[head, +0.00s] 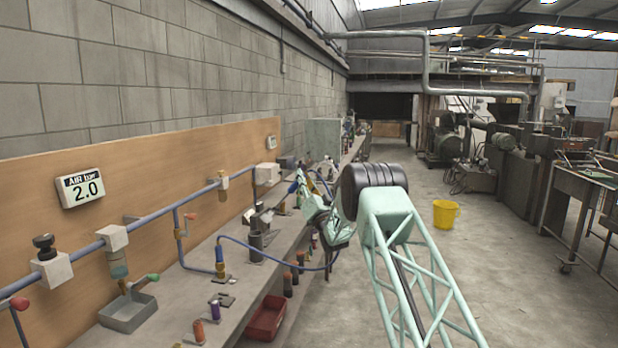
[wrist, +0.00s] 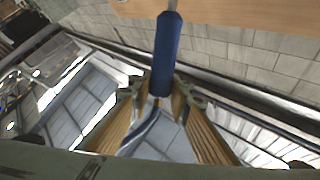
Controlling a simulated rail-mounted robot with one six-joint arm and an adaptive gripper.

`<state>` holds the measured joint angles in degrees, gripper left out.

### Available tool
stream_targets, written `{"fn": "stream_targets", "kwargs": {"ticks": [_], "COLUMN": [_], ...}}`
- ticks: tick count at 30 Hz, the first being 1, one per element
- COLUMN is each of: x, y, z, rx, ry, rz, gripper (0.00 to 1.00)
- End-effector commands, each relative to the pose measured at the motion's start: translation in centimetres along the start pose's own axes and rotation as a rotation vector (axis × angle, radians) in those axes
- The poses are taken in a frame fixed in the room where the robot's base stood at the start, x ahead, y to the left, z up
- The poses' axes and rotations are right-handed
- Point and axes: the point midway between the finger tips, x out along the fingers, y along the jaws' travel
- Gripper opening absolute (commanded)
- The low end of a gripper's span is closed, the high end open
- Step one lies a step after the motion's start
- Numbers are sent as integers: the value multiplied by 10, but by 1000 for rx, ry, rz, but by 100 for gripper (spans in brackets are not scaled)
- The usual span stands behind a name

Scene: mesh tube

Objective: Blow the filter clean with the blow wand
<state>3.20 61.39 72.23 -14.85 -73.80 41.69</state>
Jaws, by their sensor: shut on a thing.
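My gripper (head: 302,192) is over the bench at mid-distance in the head view, at the end of my pale green arm. In the wrist view its fingers (wrist: 160,90) are shut on the blue handle of the blow wand (wrist: 167,45), with a thin grey tube at the handle's top. A blue-grey hose (wrist: 138,132) runs back from the handle between the fingers. In the head view a blue hose (head: 285,263) loops from the bench toward my gripper. A dark grey cylinder (head: 257,236) stands on the bench short of my gripper; I cannot tell whether it is the filter.
A display (head: 83,188) on the wooden board reads AIR bar 2.0. A blue air pipe (head: 150,217) with valves runs along the board. The bench (head: 185,275) bears a grey tray (head: 128,312) and small fittings. A red bin (head: 267,318) sits lower. A yellow bucket (head: 446,213) stands on open floor.

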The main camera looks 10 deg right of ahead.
Motion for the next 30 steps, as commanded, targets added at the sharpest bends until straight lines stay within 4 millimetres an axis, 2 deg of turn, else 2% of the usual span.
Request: {"fn": "stream_targets", "kwargs": {"ticks": [14,30], "x": [0,0], "y": [0,1], "z": [3,36], "rx": [-1,-1], "ry": [0,0], "rz": [1,2], "gripper": [0,0]}}
